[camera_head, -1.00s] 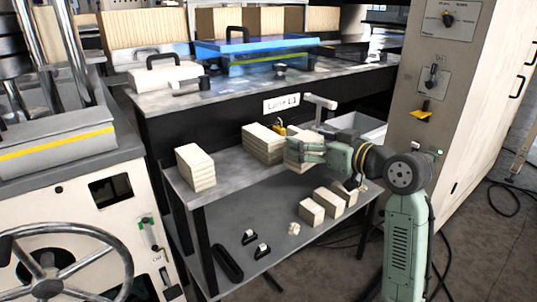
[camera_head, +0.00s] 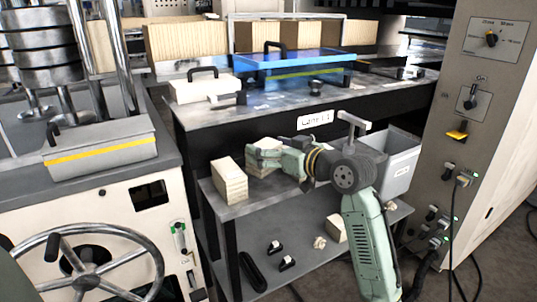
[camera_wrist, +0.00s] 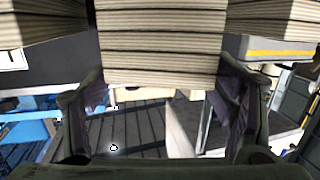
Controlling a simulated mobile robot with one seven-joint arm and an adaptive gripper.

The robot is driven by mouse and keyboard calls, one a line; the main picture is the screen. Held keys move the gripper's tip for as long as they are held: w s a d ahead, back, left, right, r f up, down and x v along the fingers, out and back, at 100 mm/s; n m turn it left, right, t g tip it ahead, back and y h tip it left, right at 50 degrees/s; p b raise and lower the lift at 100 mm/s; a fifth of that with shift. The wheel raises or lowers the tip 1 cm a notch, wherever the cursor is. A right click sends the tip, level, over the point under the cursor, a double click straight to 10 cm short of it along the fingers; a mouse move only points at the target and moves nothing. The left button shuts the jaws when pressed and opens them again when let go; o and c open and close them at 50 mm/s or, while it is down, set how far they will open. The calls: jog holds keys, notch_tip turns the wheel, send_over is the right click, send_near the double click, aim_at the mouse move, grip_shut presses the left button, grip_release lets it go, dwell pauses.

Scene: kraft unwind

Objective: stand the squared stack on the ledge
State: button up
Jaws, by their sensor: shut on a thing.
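My gripper (camera_head: 264,154) is shut on a pale layered stack (camera_head: 262,167), which also fills the top middle of the wrist view (camera_wrist: 160,42) between my two fingers. Its layers look even and level. It is at the ledge (camera_head: 236,209), the upper shelf on the table's front; I cannot tell whether its base touches. In the wrist view one stack shows on each side, left (camera_wrist: 45,20) and right (camera_wrist: 275,20). My gripper and arm hide the ledge's right part.
A block (camera_head: 336,229) and small black clamps (camera_head: 287,263) lie on the lower shelf. A grey bin (camera_head: 400,165) is right of the ledge. The table (camera_head: 200,118) behind carries a blue transparent cover (camera_head: 300,68). A handwheel machine (camera_head: 95,205) stands left, a control cabinet (camera_head: 470,130) right.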

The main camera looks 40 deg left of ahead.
jog(key=shift+a, duration=0.25)
jog(key=shift+f, duration=0.25)
notch_tip(320, 180, down, 3)
jog(key=shift+p, duration=0.6)
jog(key=shift+f, duration=0.1)
jog(key=shift+f+b, duration=0.4)
jog(key=shift+b, duration=0.1)
jog(key=o, duration=1)
jog(key=shift+c, duration=0.2)
jog(key=shift+o, duration=0.5)
jog(key=shift+f, duration=0.1)
